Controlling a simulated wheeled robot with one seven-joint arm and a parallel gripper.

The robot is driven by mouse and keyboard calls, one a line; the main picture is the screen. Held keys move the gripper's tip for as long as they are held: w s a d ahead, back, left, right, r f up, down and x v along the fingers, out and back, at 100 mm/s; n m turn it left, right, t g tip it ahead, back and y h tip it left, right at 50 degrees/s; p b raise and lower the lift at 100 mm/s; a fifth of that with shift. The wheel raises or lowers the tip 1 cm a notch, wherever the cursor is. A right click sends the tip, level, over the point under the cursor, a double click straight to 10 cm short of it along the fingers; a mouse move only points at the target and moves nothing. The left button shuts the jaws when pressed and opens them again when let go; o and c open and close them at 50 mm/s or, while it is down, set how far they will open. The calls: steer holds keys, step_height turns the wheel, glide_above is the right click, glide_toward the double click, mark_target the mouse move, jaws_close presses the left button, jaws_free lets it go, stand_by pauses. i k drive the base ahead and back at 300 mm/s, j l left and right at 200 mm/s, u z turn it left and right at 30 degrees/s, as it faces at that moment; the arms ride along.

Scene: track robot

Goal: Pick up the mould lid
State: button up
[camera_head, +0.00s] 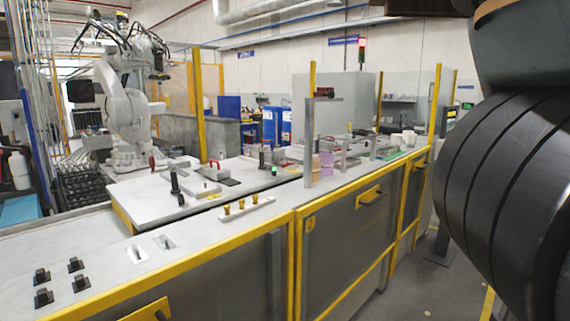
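I cannot tell for sure which thing is the mould lid. A pale block with a red handle (213,170) sits on the raised white work plate (140,198) near the middle of the bench, and it may be the lid. Next to it is a flat dark pad (230,182). A dark upright clamp (176,187) stands at the left of the block. More small pale parts lie farther along the bench, too small to make out. My gripper is not in view; only a large dark ribbed part of my own arm fills the right side.
The long yellow-edged bench (100,253) runs across the front. Black knobs (75,264) and a strip with yellow pegs (240,208) stand on it. A grey post (309,145) rises at its front edge. A white robot arm (122,105) stands behind. Floor shows at lower right.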

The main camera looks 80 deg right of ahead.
mark_target(216, 172)
steer(key=i+z, duration=0.1)
steer(key=z, duration=0.3)
steer(key=i+l+z, duration=0.1)
steer(key=z, duration=0.35)
steer(key=i+z, duration=0.1)
steer(key=z, duration=0.3)
steer(key=i+j+z, duration=0.1)
steer(key=z, duration=0.3)
steer(key=i+j, duration=0.3)
steer(key=i, duration=0.15)
